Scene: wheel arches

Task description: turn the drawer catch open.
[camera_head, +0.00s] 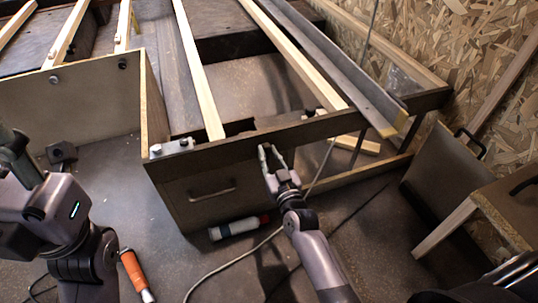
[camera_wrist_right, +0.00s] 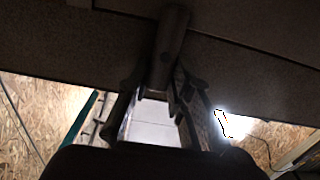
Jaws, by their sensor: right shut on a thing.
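The wooden drawer front (camera_head: 200,180) with a metal bar handle (camera_head: 212,194) faces me under the frame in the head view, and it looks closed. My right gripper (camera_head: 270,152) is at the right end of this front, just below the frame's dark beam. In the right wrist view, my right gripper (camera_wrist_right: 155,95) is shut on a dark, elongated drawer catch (camera_wrist_right: 172,45) that stands out from a dark panel. The catch is mostly hidden by the fingers in the head view. My left arm is at the left edge, and its fingertips cannot be made out clearly.
A white bottle with a red end (camera_head: 236,229) lies on the floor under the drawer. An orange-and-white tube (camera_head: 136,272) lies near my left arm. A cable (camera_head: 240,262) crosses the floor. Wooden panels with black handles (camera_head: 445,165) stand at the right. Light slats (camera_head: 200,80) span the frame.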

